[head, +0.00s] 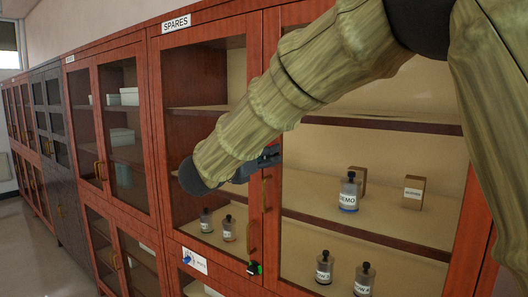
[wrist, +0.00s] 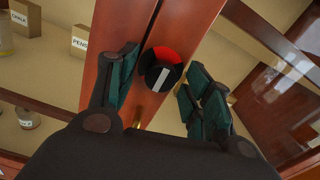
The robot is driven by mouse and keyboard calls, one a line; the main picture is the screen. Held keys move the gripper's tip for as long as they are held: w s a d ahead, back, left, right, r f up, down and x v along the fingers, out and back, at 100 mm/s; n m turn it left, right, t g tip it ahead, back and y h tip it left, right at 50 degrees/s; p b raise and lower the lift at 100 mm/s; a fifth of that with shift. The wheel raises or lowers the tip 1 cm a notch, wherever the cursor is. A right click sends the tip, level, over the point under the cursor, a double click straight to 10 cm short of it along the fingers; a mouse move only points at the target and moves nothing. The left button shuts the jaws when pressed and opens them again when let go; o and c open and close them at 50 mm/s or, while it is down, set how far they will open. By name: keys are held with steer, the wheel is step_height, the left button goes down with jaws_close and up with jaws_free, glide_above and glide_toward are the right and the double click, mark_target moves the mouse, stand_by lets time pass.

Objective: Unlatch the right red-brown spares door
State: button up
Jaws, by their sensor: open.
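The spares cabinet has two glazed red-brown doors under a SPARES sign (head: 177,24). The right spares door (head: 273,215) stands shut, its upper part partly covered by my arm. My gripper (head: 268,158) is at the meeting edge of the two doors, above a brass handle (head: 265,192). In the wrist view a round black latch knob (wrist: 162,72) with a red sector and a pale bar sits on the meeting stiles. My open gripper (wrist: 163,66) has one finger on each side of the knob, with no clear contact.
A second, black-and-green latch (head: 255,268) is lower, by the bottom doors. Bottles and small boxes, including a DEMO bottle (head: 348,193), stand behind the glass. More cabinets (head: 62,160) run off to the left, with open floor (head: 25,250) before them.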

steer(key=c, duration=1.1)
steer(key=shift+o, duration=0.2)
